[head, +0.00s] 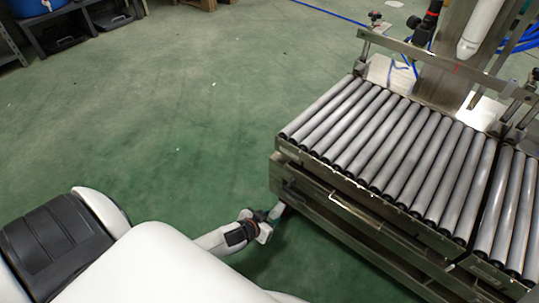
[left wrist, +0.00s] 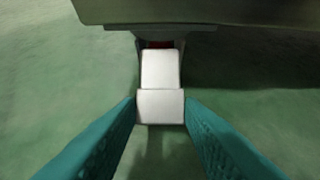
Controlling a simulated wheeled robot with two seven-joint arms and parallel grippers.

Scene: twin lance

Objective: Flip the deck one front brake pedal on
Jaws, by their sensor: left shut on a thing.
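The brake pedal (left wrist: 160,105) shows in the left wrist view as a pale grey, two-part plate under the dark underside of the deck. My left gripper (head: 275,213) is low at the front left corner of the roller deck (head: 345,140). In the left wrist view its two teal fingers (left wrist: 160,112) lie against both sides of the pedal's near part, shut on it. In the head view the pedal is mostly hidden by the gripper and the deck frame. My right gripper is not in view.
The steel deck frame (head: 345,213) overhangs the pedal closely. A metal column (head: 448,60) with rails and lance parts stands behind the rollers. The green floor (head: 170,130) to the left is clear. Dark bins (head: 65,30) stand far back left.

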